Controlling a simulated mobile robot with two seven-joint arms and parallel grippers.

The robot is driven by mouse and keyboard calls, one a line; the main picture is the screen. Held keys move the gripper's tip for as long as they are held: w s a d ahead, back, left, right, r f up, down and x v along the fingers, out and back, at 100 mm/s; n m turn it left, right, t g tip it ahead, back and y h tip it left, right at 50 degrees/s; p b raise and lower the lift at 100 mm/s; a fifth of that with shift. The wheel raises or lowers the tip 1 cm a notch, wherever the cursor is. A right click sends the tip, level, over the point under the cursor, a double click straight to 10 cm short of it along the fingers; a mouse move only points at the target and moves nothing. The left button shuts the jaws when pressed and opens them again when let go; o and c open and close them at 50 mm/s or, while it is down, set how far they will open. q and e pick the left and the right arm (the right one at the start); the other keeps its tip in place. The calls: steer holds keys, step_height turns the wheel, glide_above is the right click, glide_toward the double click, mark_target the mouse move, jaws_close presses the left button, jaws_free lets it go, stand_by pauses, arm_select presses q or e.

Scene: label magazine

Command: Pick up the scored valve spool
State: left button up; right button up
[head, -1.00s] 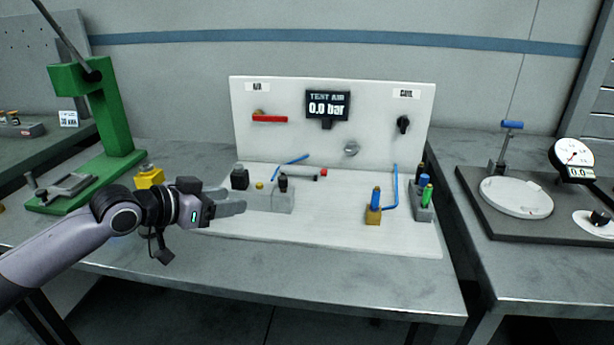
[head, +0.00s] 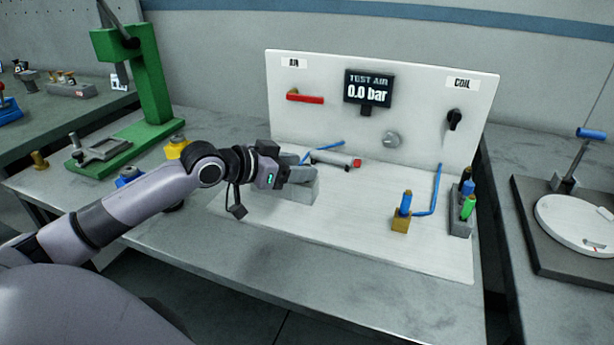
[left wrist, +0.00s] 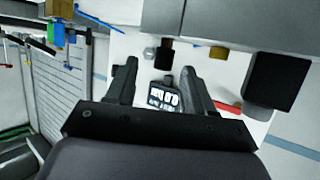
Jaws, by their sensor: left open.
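I cannot make out a scored valve spool for certain. My left gripper (head: 305,172) is open at the grey valve block (head: 298,192) and partly hides it. In the left wrist view, the open fingers (left wrist: 160,85) point toward the test panel. A small black part (left wrist: 164,56) stands out from the block near the space between them, and a larger black block (left wrist: 275,80) is to the right. No part is visibly held. My right gripper is not in view.
The upright white panel (head: 430,150) has a display (head: 368,87) reading 0.0 bar, a red lever (head: 305,97) and a black knob (head: 453,119). A grey holder (head: 461,224) with blue and green pieces is at right. A green press (head: 142,75) stands at left.

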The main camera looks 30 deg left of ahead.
arm_select(q)
steer(key=shift+x, duration=2.5)
steer(key=shift+a+f, duration=0.15)
steer(key=shift+a, duration=0.05)
jaws_close()
